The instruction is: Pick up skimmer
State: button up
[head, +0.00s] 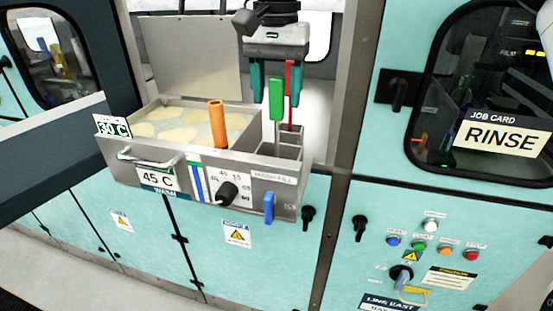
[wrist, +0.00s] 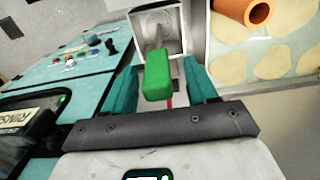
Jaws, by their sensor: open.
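A green-handled tool (head: 276,98) stands upright in the small metal compartment at the right end of the wash tank; I take it as the skimmer. Its thin shaft goes down into the compartment, and its lower end is hidden in the head view. My gripper (head: 277,103) is open above the compartment, with its teal fingers on either side of the green handle, not closed on it. In the wrist view the green handle (wrist: 158,76) lies between the open fingers, and a round grey metal shape (wrist: 155,28) shows in the compartment beyond.
The wash tank (head: 140,165) holds cloudy liquid with pale round patches. An orange cylinder (head: 217,122) stands in it. A red rod (head: 289,80) is close to my right finger. A blue handle (head: 268,207) and black knob (head: 228,193) are on the tank's front. A post (head: 350,90) stands right.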

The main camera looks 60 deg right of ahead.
aim_at(277, 118)
jog(key=shift+f, duration=1.5)
jog(key=shift+s, duration=0.1)
jog(key=c, duration=0.9)
